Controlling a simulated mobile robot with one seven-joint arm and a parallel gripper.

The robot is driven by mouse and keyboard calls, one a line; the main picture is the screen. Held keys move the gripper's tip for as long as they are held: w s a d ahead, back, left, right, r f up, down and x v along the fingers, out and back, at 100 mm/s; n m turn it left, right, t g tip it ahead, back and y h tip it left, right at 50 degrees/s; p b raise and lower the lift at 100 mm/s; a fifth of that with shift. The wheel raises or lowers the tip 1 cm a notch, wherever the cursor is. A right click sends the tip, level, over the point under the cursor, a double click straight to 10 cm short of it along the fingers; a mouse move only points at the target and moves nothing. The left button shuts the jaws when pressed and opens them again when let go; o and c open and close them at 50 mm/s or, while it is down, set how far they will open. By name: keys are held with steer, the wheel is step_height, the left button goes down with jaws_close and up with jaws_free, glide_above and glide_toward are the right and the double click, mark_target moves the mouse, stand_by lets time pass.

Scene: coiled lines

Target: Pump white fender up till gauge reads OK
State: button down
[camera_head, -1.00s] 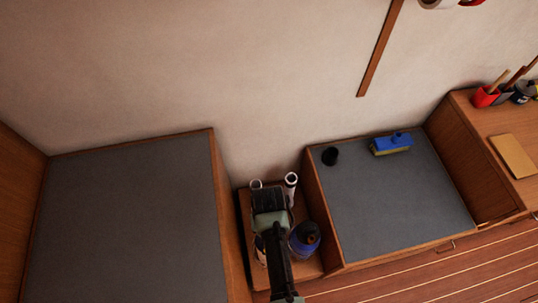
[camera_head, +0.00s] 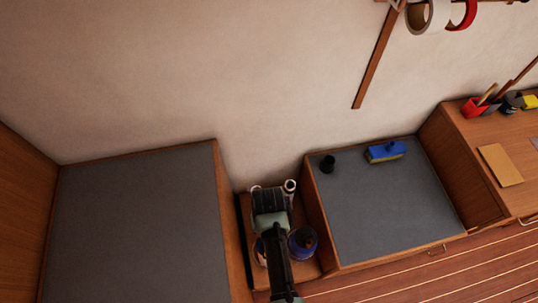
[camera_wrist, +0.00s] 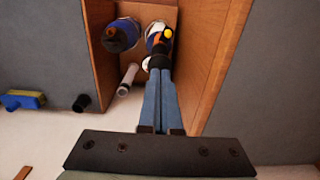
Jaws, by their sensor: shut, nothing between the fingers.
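My gripper (camera_wrist: 159,76) points down into an open wooden bin (camera_wrist: 190,62), its two blue-grey fingers shut together with nothing between them. Just beyond the fingertips is a white, rounded thing with a dark blue end and a yellow knob (camera_wrist: 167,32); it may be the white fender, and I cannot tell whether the fingers touch it. Beside it stands a blue fender-like body with a dark top (camera_wrist: 121,36), also in the head view (camera_head: 302,243). A white tube (camera_wrist: 128,78) leans near the bin's wall side. A small white disc (camera_wrist: 147,63) is partly hidden; no gauge reading is legible.
Grey-topped benches flank the bin, left (camera_head: 140,225) and right (camera_head: 385,210). The right one holds a black cup (camera_head: 327,164) and a blue brush (camera_head: 385,151). Tape rolls (camera_head: 428,15) hang on the wall. The left bench top is clear.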

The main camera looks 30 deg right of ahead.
steer(key=shift+f, duration=0.1)
stand_by(0.5)
steer(key=shift+f+b, duration=2.55)
steer(key=shift+f, duration=0.7)
step_height(320, 180, up, 7)
steer(key=p, duration=0.7)
steer(key=shift+f, duration=0.1)
steer(key=shift+f, duration=0.1)
steer(key=shift+f+b, duration=2.75)
steer(key=shift+f, duration=0.45)
step_height(320, 180, up, 6)
steer(key=p, duration=0.6)
steer(key=shift+r, duration=0.2)
steer(key=shift+r+p, duration=2.35)
steer(key=shift+r, duration=0.2)
